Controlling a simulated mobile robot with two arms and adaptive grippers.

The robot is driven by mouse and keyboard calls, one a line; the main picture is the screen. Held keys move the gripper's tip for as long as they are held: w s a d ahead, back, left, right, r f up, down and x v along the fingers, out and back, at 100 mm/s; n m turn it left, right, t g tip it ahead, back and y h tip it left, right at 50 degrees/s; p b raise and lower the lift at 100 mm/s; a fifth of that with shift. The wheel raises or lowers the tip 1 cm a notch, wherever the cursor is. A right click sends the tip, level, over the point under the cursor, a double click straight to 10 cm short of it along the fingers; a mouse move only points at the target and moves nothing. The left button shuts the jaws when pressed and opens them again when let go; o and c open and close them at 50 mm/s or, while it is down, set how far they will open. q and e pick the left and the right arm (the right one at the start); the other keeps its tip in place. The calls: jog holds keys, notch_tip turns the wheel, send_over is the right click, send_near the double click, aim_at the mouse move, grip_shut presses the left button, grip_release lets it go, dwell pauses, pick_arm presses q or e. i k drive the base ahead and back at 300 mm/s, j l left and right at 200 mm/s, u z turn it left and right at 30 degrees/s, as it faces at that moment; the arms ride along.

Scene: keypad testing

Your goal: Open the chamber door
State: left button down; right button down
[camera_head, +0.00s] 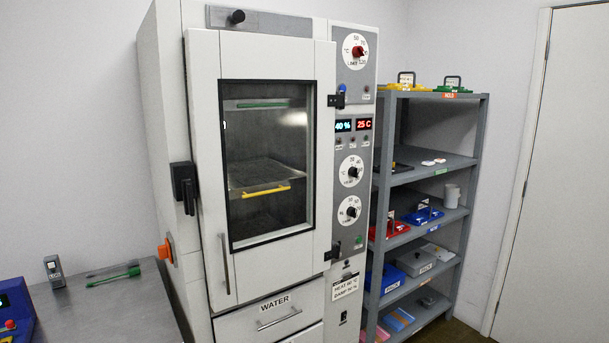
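The chamber (160,110) is a tall white cabinet left of centre. Its white door (205,130) has a dark framed window and a vertical bar handle (225,263) low on its left side. Black hinges (336,100) sit on the door's right edge. A black latch (184,185) is at the left edge. The door looks shut or nearly so; I cannot tell whether there is a small gap. Through the window I see a rack with a yellow-handled edge (266,191) and a green-handled item (262,105) above. Neither of my grippers is in view.
A control panel (370,75) with dials and displays is right of the door; a water drawer (240,325) is below. A metal table (110,315) with small items stands at left. A grey shelf (470,150) holds trays and a mug at right, beside a white room door (560,180).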

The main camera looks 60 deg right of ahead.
aim_at(241, 272)
jog(key=z, duration=1.6)
